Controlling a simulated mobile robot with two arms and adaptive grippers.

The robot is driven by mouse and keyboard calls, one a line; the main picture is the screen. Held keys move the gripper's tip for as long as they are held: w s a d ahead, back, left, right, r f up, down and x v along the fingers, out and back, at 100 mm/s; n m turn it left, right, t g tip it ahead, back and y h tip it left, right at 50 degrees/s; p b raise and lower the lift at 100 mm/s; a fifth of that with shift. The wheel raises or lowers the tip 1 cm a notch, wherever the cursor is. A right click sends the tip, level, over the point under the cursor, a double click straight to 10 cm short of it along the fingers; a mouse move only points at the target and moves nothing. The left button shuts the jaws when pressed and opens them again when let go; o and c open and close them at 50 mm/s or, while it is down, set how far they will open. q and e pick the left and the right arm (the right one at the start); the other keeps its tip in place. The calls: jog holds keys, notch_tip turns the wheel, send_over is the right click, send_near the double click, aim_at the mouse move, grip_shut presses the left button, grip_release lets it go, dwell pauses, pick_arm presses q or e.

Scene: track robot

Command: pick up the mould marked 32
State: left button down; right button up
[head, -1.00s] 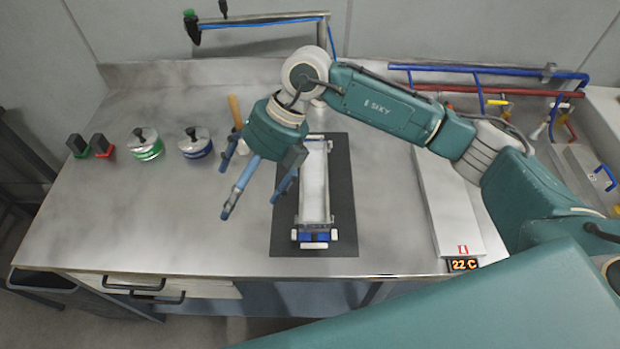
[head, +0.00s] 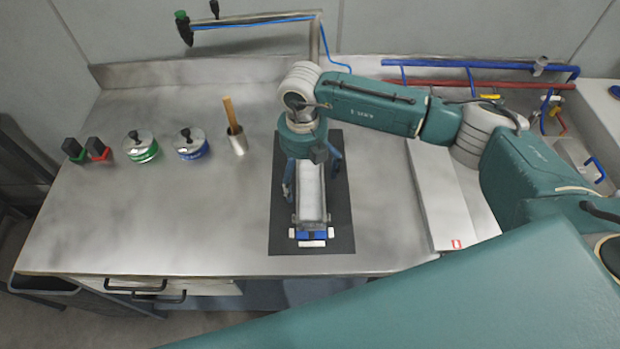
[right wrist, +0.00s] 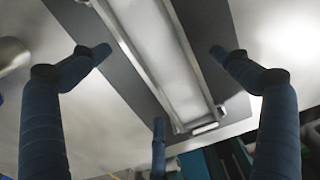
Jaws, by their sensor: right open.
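A long, narrow metal mould (head: 311,208) lies lengthwise on a dark mat (head: 341,215), with blue and white parts at its near end. No number 32 can be read on it. My right gripper (head: 312,180) is over the mould, pointing down, and hides its far part. Its fingers are open, with nothing held. In the right wrist view, the mould (right wrist: 160,50) runs between the spread fingers (right wrist: 160,75), with dark mat showing on both sides. I cannot tell whether any finger touches it. My left gripper is not in view.
Left of the mat are a metal cup (head: 237,142) with a wooden handle, a blue-banded pot (head: 191,146), a green-banded pot (head: 141,149) and two small dark blocks (head: 97,149). A pale flat panel (head: 441,205) lies to the right. The front-left steel top is clear.

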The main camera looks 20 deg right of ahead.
jog(key=shift+f, duration=1.05)
jog(key=c, duration=1.7)
jog(key=shift+w+r, duration=0.15)
jog(key=c, duration=0.4)
jog(key=shift+o, duration=0.2)
jog(key=shift+r, duration=0.1)
